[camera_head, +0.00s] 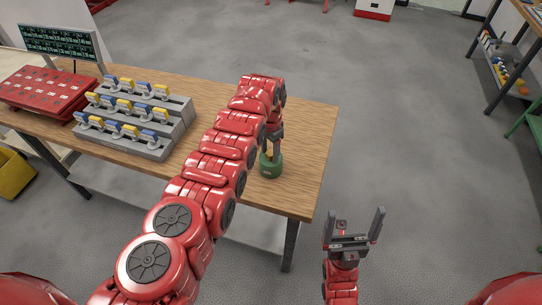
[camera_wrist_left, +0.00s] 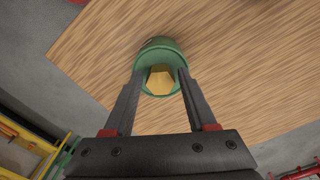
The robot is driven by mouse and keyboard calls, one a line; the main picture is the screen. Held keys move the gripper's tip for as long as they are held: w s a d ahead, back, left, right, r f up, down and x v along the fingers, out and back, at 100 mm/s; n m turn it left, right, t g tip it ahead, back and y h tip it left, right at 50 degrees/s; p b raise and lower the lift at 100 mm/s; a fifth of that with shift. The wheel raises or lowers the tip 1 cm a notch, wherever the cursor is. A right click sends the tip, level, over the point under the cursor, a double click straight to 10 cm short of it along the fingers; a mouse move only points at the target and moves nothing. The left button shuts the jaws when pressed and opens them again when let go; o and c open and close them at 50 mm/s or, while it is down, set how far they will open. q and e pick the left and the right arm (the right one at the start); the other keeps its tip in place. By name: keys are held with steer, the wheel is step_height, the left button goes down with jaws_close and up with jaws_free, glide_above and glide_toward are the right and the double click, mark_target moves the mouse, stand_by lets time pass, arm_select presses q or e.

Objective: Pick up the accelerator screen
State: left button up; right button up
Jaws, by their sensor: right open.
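A green round cup-like piece (camera_head: 271,165) with a yellow core stands near the right end of the wooden table; no label marks it as the accelerator screen. In the left wrist view the green piece (camera_wrist_left: 157,46) surrounds a yellow six-sided core (camera_wrist_left: 160,80). My left gripper (camera_head: 271,149) points down at it. In the left wrist view its two fingers (camera_wrist_left: 161,74) reach the green rim, one on each side of the yellow core; whether they press on it is unclear. My right gripper (camera_head: 354,212) is open and empty, off the table's front right corner.
A grey stepped rack (camera_head: 155,151) with several blue and yellow valves stands left on the table (camera_head: 305,150). A red tray (camera_head: 45,90) and a display screen (camera_head: 60,40) are further left.

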arm_select(q)
jaws_close()
steer(key=shift+r, duration=0.1)
